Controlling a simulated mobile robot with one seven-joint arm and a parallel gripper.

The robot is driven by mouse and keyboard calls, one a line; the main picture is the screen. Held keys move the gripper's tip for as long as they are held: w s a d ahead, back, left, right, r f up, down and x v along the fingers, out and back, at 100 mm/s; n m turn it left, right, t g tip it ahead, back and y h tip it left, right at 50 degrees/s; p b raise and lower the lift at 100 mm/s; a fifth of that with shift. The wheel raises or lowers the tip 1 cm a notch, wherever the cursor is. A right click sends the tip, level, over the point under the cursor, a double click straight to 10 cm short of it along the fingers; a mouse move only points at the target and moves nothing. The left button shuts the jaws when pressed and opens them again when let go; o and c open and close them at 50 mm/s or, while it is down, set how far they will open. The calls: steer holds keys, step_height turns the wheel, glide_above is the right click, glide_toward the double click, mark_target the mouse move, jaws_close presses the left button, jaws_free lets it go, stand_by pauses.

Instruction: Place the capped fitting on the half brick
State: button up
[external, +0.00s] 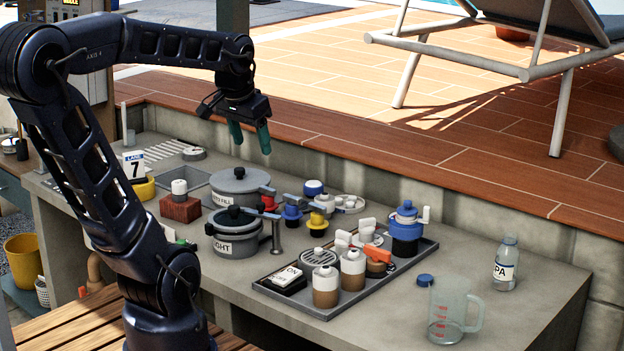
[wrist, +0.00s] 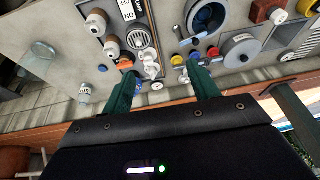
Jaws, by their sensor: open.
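The half brick (external: 180,209) is a small red block on the left part of the grey counter. A white fitting with a dark band at its cap (external: 179,188), which looks like the capped fitting, stands upright on top of it. In the wrist view the brick (wrist: 259,11) is at the top right with the white fitting (wrist: 278,16) on it. My gripper (external: 250,139) is open and empty, in the air above and right of the brick, apart from both. Its two green fingers also show in the wrist view (wrist: 165,78).
A dark tray (external: 322,312) holds jars and caps. A clear jug (external: 450,312) and a bottle (external: 505,262) stand at the right. A concrete wall (external: 450,232) edges the counter.

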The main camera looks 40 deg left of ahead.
steer(key=s+d+f, duration=0.1)
steer(key=s+d, duration=0.2)
steer(key=s, duration=0.2)
steer(key=shift+s+d+t+h, duration=0.3)
steer(key=shift+s+d+h, duration=0.1)
stand_by(0.9)
